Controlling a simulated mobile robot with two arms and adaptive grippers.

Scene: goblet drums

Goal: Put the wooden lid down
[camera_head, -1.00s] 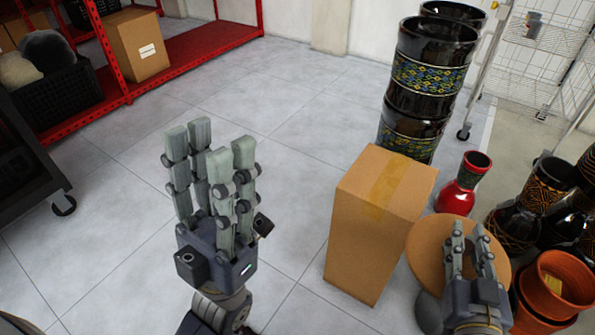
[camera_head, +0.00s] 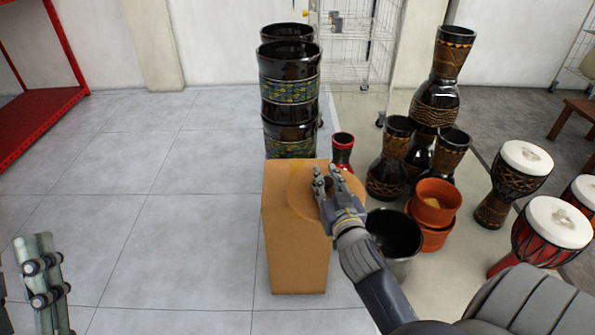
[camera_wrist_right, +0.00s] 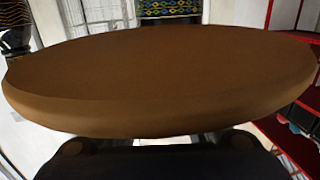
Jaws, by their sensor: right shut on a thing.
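The round wooden lid (camera_head: 302,206) is over the top of the cardboard box (camera_head: 296,252) in the head view. My right gripper (camera_head: 330,181) is shut on it and hides part of it. I cannot tell whether the lid touches the box top. In the right wrist view the lid (camera_wrist_right: 160,75) is a broad brown disc across most of the picture, seen nearly edge-on. My left gripper (camera_head: 42,268) is at the lower left edge of the head view, partly cut off, empty, its fingers extended and apart.
An open dark pot (camera_head: 394,236) and stacked orange pots (camera_head: 436,205) stand right of the box. Goblet drums (camera_head: 522,170) stand farther right. The floor left of the box is clear.

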